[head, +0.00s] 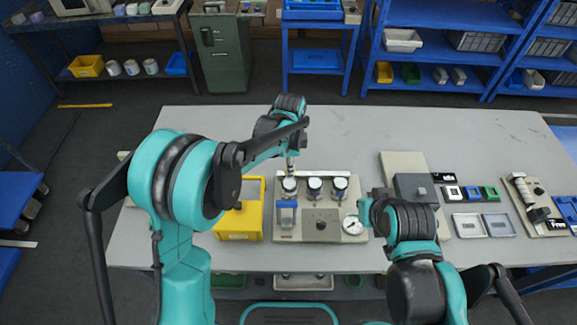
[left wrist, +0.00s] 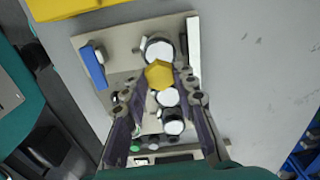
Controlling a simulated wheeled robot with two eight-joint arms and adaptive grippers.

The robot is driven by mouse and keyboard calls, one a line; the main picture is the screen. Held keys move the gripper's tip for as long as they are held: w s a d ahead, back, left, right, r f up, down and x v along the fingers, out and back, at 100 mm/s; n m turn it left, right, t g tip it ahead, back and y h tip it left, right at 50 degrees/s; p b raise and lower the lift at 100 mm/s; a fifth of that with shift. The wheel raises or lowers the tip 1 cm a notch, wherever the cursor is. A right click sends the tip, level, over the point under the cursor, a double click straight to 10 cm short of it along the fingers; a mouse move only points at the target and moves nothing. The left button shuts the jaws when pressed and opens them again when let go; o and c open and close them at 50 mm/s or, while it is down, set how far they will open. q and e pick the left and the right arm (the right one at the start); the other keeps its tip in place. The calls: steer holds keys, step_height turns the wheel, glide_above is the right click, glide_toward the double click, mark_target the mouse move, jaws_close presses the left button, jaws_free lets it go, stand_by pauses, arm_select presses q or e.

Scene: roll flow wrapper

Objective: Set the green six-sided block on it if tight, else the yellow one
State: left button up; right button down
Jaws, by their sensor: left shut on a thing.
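My left gripper (head: 289,165) is shut on a yellow six-sided block (left wrist: 159,74), which the left wrist view shows between its fingertips. It is at the leftmost of three white-topped cylinders (head: 289,185) on a beige panel (head: 265,228). In the left wrist view the block overlaps the edge of that cylinder's white top (left wrist: 158,47); I cannot tell whether they touch. A blue part (head: 286,214) stands in front of this cylinder. A round white dial (head: 352,226) is at the panel's right. My right gripper (head: 364,214) is near the dial, its fingers unclear. I cannot make out a green six-sided block.
A yellow bin (head: 239,221) stands left of the panel. To the right are a dark grey box (head: 415,188), small coloured squares (head: 472,192), two shallow trays (head: 468,225) and another beige panel (head: 535,205). The table's back strip (head: 400,130) is clear.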

arm_select(q)
steer(key=shift+f+b, duration=1.9)
steer(key=shift+f, duration=1.05)
steer(key=o, duration=0.9)
steer(key=shift+o, duration=0.2)
step_height(320, 180, up, 12)
steer(key=shift+r, duration=0.1)
steer(key=shift+s+a+r, duration=0.1)
steer(key=shift+a, duration=0.2)
steer(key=s+a+r+n+t+b, duration=0.1)
steer(key=s+a+r+n+t, duration=0.25)
steer(key=s+a+n, duration=0.55)
steer(key=s+a+f+n+t+b, duration=0.1)
steer(key=s+a+f+n+t, duration=0.2)
steer(key=s+a+n, duration=0.5)
steer(key=shift+s+a+f+t, duration=0.15)
steer(key=shift+s+f+t, duration=0.25)
steer(key=shift+s, duration=0.85)
